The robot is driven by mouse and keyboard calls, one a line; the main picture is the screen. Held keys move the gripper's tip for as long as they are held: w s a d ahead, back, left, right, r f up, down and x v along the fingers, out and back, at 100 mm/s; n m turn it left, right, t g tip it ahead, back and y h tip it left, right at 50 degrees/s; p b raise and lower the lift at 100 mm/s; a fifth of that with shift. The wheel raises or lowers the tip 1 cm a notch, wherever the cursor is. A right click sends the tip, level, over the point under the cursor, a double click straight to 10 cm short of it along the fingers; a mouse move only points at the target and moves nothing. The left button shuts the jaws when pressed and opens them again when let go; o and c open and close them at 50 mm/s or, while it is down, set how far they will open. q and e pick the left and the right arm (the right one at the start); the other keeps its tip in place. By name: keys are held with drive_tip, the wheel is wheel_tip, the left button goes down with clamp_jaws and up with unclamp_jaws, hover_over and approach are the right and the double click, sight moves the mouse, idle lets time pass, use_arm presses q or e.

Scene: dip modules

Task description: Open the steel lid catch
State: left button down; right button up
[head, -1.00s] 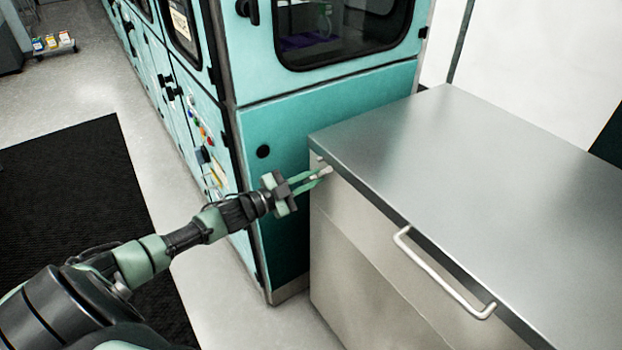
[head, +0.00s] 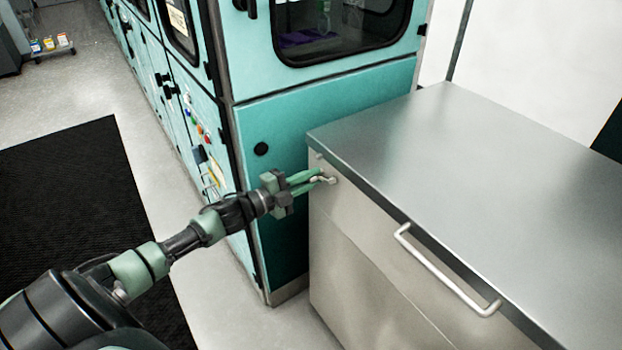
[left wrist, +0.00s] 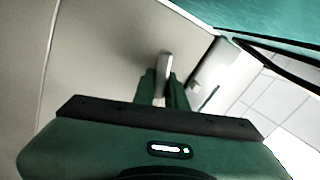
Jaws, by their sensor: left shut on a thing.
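The steel lid catch (head: 329,180) is a small pale metal lever on the front of the steel chest (head: 350,215), near its left corner just below the lid (head: 470,165). My left gripper (head: 318,177) reaches it from the left, with its green fingers shut on the lever. The lid lies flat on the chest. My right gripper is not in view.
A bar handle (head: 440,272) sticks out from the chest's front, right of the catch. A teal machine cabinet (head: 330,100) stands close behind and left of the chest. A black mat (head: 70,200) lies on the floor at left. Open floor lies between mat and chest.

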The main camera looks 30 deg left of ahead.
sight(308, 181)
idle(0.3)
use_arm(q)
drive_tip(key=c, duration=1.4)
unclamp_jaws()
drive_tip(key=shift+c, duration=0.2)
drive_tip(key=v, duration=0.6)
drive_tip(key=shift+s+f+b, duration=0.15)
drive_tip(key=shift+b, duration=0.2)
drive_tip(key=shift+v, duration=0.8)
